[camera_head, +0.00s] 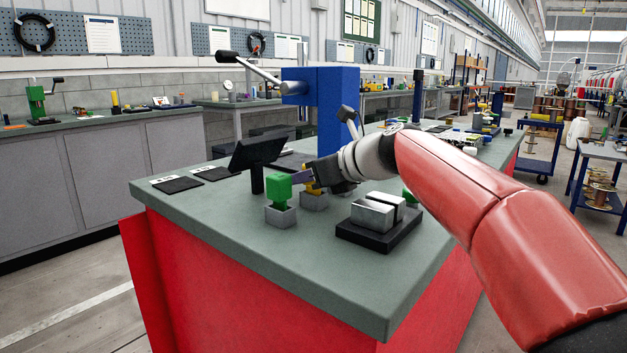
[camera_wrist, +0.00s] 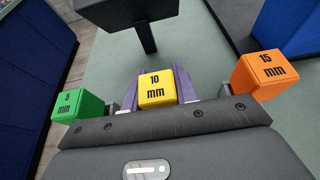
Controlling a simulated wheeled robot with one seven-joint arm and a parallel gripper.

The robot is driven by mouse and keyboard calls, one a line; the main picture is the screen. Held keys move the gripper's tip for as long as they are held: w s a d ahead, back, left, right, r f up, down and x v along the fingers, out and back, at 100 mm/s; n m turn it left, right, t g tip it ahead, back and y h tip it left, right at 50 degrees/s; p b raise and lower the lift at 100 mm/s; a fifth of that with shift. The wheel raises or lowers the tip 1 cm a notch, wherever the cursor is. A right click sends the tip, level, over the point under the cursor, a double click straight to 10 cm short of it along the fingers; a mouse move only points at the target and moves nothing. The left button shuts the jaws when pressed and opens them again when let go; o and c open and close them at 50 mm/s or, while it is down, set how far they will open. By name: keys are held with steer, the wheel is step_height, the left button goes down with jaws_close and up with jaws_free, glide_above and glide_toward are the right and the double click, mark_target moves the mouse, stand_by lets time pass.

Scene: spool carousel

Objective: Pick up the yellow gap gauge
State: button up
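The yellow gap gauge, marked 10 mm, shows its block-shaped top (camera_wrist: 158,88) in the wrist view. In the head view only a small part of the yellow gauge (camera_head: 311,188) shows, at a grey holder (camera_head: 314,203) on the bench. My gripper (camera_head: 305,178) reaches in from the right at the gauge's height. In the wrist view its purple fingers (camera_wrist: 160,76) lie one on each side of the yellow block. I cannot tell whether they press on it. The gauge's lower part is hidden.
A green gauge (camera_head: 278,187), marked 5 mm, stands in a holder left of the yellow one. An orange 15 mm gauge (camera_wrist: 264,74) is close on the right. A metal block on a black base (camera_head: 378,230), a dark tilted panel (camera_head: 257,151) and a blue column (camera_head: 330,105) stand nearby.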

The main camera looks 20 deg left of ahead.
steer(key=c, duration=0.5)
steer(key=shift+o, duration=0.2)
steer(key=shift+r, duration=0.1)
